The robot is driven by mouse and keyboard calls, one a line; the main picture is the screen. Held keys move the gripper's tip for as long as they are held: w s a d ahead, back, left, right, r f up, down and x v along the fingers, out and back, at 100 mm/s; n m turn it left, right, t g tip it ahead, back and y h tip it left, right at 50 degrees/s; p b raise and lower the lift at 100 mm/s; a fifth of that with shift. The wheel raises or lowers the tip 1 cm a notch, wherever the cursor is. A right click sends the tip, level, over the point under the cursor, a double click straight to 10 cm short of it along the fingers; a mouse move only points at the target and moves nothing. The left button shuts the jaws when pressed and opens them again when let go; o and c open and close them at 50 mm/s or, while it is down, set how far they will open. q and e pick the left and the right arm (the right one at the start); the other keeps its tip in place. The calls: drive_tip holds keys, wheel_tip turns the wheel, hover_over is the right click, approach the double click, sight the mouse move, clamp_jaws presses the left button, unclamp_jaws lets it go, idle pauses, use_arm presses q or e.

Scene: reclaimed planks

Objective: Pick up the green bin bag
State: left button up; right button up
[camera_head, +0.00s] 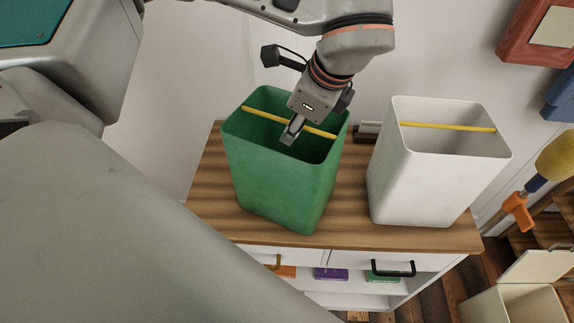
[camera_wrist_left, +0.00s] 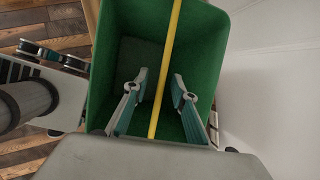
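The green bin (camera_head: 275,185) stands upright on the wooden top of a cabinet, its mouth open upward. A yellow bar (camera_head: 262,116) spans its mouth. I see no separate bag; the green bin is the green thing in view. My left gripper (camera_head: 289,134) points down at the bin's mouth. In the left wrist view my left gripper (camera_wrist_left: 160,84) is open, one finger on each side of the yellow bar (camera_wrist_left: 163,87), with gaps to it. The green bin (camera_wrist_left: 205,45) fills the background there. My right gripper is not in view.
A white bin (camera_head: 425,185) with its own yellow bar stands to the right on the cabinet top (camera_head: 215,185). A wall is close behind. A cream box (camera_head: 515,305) is at the lower right. A yellow and orange tool (camera_head: 535,182) is at the right.

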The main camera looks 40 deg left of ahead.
use_arm(q)
drive_tip(key=shift+f, duration=0.1)
idle(0.5)
clamp_jaws()
drive_tip(key=shift+r+p, duration=0.45)
drive_tip(key=shift+p, duration=0.3)
wheel_tip(320, 180, up, 20)
drive_tip(key=shift+f+b, duration=0.15)
drive_tip(key=shift+b, duration=0.2)
drive_tip(key=shift+f, duration=0.1)
